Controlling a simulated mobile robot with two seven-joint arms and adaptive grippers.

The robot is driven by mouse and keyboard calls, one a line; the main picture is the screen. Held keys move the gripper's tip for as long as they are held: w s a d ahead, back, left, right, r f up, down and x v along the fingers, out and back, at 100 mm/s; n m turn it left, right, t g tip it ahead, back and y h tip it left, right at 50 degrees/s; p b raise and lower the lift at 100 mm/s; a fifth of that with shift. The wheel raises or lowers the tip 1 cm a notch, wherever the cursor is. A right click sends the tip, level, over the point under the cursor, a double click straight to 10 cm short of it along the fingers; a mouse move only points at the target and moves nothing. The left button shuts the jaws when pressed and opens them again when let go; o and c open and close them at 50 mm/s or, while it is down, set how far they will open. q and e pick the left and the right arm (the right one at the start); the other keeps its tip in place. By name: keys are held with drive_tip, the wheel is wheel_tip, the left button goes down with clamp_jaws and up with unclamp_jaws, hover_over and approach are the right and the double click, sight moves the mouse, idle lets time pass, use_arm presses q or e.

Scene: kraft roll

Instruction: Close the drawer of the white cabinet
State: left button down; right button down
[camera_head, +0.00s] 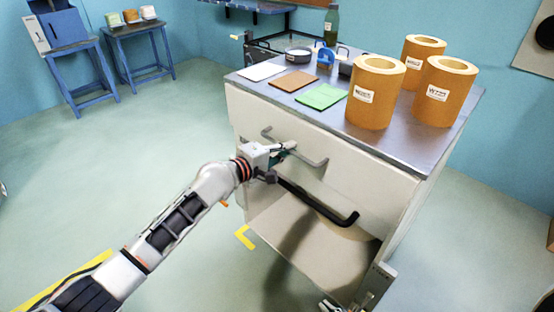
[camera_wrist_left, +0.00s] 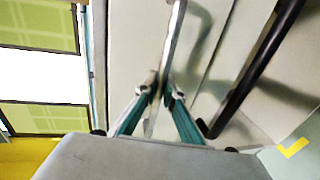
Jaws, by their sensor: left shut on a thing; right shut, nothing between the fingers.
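The white cabinet (camera_head: 408,205) stands at the right under a grey top. Its upper front panel (camera_head: 335,181) carries a grey bar handle (camera_head: 313,161), which also shows in the left wrist view (camera_wrist_left: 174,40). My left gripper (camera_head: 287,149) is shut on this handle; its fingertips (camera_wrist_left: 162,88) pinch the bar. A black bar handle (camera_head: 320,203) lies lower on the front, beside my left gripper. How far the drawer stands out is hard to tell. My right gripper (camera_head: 328,306) is low at the bottom edge, mostly cut off, shut and apart from the handles.
On the cabinet top stand several orange kraft rolls (camera_head: 375,95), a green sheet (camera_head: 321,96), a brown sheet (camera_head: 294,81), a white sheet (camera_head: 261,71) and a blue tape dispenser (camera_head: 325,58). Blue tables (camera_head: 140,28) stand far left.

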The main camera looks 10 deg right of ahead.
use_arm(q)
drive_tip(key=shift+w+d+r, duration=0.15)
drive_tip(key=shift+w+d, duration=0.25)
drive_tip(key=shift+d, duration=0.15)
drive_tip(key=c, duration=2.3)
unclamp_jaws()
drive_tip(key=shift+c, duration=0.2)
drive_tip(key=shift+o, duration=1)
drive_tip(key=shift+w+d, duration=0.1)
drive_tip(key=shift+d, duration=0.1)
drive_tip(key=shift+a, duration=0.15)
drive_tip(key=v, duration=1.2)
